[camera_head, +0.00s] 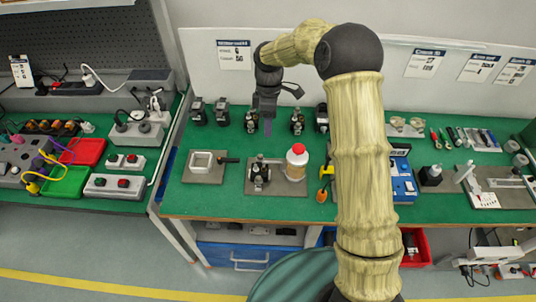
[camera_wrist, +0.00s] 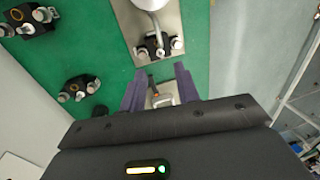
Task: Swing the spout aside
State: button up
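My gripper (camera_head: 268,127) hangs above the bench, apart from the fitting. Its purple fingers (camera_wrist: 160,88) are spread in the wrist view. Below, between them, show a silver frame (camera_wrist: 162,99) and its dark handle. They appear free of the fingers, but contact is hard to judge.
Several black fittings stand along the back, including one (camera_head: 222,112) left of my gripper. A blue box (camera_head: 402,180) and a dark bottle (camera_head: 431,176) are to the right. A white panel (camera_head: 215,75) rises behind.

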notch_tip(320, 180, down, 12)
jog(key=s+p, duration=0.1)
jog(key=s, duration=0.1)
jog(key=shift+s+f+p, duration=0.2)
jog(key=shift+s+p, duration=0.05)
jog(key=shift+p, duration=0.15)
grip_shut()
